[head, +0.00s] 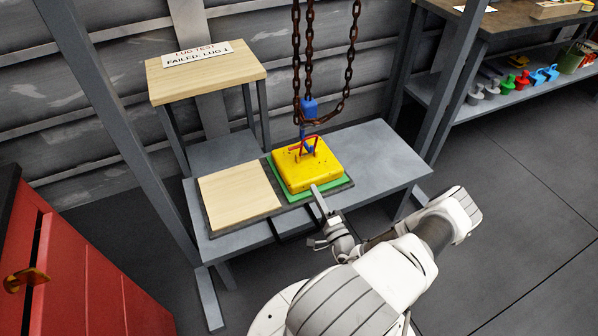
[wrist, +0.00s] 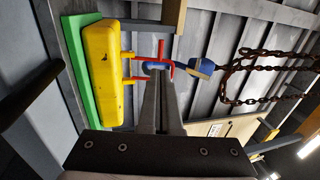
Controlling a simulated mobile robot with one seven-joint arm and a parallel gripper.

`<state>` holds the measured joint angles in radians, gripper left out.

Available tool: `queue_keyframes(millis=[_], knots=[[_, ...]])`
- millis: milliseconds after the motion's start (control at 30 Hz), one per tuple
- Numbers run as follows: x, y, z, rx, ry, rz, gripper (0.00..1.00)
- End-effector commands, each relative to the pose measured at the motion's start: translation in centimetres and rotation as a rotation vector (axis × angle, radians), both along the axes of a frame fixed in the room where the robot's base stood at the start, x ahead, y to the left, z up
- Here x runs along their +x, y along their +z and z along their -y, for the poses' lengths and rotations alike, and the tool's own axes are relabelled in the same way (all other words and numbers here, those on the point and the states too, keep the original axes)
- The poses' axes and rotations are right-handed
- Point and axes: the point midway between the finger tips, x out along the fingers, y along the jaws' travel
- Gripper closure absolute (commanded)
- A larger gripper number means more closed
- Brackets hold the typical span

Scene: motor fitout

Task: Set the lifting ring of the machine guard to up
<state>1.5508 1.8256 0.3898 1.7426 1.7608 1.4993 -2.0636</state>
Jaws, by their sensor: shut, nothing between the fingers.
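The machine guard is a yellow block (head: 306,172) on a green pad (head: 335,186) on the grey bench. It also shows in the wrist view (wrist: 101,75), turned on its side. Its red lifting ring (head: 308,144) stands out from the top; in the wrist view the ring (wrist: 173,67) is partly behind my fingertips. A blue hook (head: 308,107) hangs at the ring; I cannot tell whether it passes through it. My gripper (head: 315,189) is shut and empty, at the guard's front edge in the head view. Its fingertips (wrist: 157,76) overlap the ring in the wrist view; contact is unclear.
Rusty chains (head: 296,45) hang above the guard. A wooden board (head: 239,194) lies left of it. A wooden stand (head: 206,72) with a sign reading "LUG TEST FAILED: LUG 1" (head: 196,54) is behind left. The bench's right end is clear. A red cabinet (head: 75,270) stands front left.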

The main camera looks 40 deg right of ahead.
Motion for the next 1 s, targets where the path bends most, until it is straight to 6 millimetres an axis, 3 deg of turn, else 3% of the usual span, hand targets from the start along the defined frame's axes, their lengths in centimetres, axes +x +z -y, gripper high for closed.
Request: queue_keyframes(millis=[167, 700, 1000], knots=[[1.2, 0.2, 0.4, -0.007, -0.014, 0.01, 1.0], [11.1, 2.4, 2.8, -0.007, -0.01, 0.009, 1.0], [13.2, 3.2, 3.2, -0.006, -0.009, 0.007, 1.0]])
